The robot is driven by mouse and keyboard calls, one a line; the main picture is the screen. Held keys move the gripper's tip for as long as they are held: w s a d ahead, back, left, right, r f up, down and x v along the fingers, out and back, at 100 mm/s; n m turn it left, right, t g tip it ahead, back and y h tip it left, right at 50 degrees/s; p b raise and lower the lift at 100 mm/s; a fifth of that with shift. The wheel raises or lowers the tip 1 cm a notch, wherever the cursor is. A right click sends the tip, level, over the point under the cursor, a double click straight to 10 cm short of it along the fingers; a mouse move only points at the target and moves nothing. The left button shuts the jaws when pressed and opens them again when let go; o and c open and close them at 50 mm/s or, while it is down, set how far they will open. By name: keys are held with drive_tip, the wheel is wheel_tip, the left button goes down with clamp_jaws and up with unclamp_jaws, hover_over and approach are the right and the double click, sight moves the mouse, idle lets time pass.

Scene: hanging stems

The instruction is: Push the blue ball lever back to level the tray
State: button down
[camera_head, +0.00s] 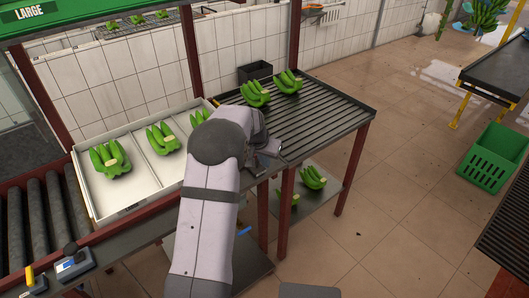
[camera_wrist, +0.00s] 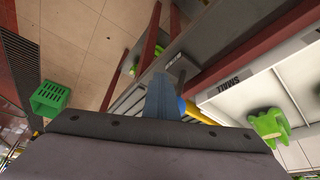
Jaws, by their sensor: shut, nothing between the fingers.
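The white tray (camera_head: 130,212) lies left of my arm in the head view, with dividers and bunches of green bananas in it. I cannot tell its tilt for certain. In the wrist view a white tray edge marked SMALL (camera_wrist: 232,84) is at the right. My gripper (camera_head: 266,160) is shut and empty beside the slatted table's front edge; its grey-blue fingers (camera_wrist: 162,98) show in the wrist view. The blue ball (camera_wrist: 181,105) peeks out just right of the fingers, mostly hidden by them, near a yellow bar (camera_wrist: 200,113). Contact is unclear. My arm hides the ball in the head view.
A dark slatted table (camera_head: 315,107) with banana bunches stands right of the tray. Rollers (camera_head: 45,215) are at the left. A green crate (camera_head: 492,158) stands on the floor at the right. Red posts (camera_head: 352,165) frame the stand. The tiled floor between is mostly clear.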

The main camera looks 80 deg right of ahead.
drive_tip(key=shift+w+d+f, duration=0.25)
drive_tip(key=shift+w+d, duration=0.3)
drive_tip(key=shift+d, duration=0.05)
drive_tip(key=shift+w+d+r+p, duration=0.2)
drive_tip(key=shift+w+d+p, duration=0.4)
drive_tip(key=shift+w+d, duration=1.1)
drive_tip(key=shift+s, duration=0.1)
drive_tip(key=shift+s+a, duration=0.4)
drive_tip(key=shift+a, duration=0.05)
wheel_tip(320, 180, up, 10)
drive_tip(key=p, duration=0.6)
drive_tip(key=shift+f, duration=0.15)
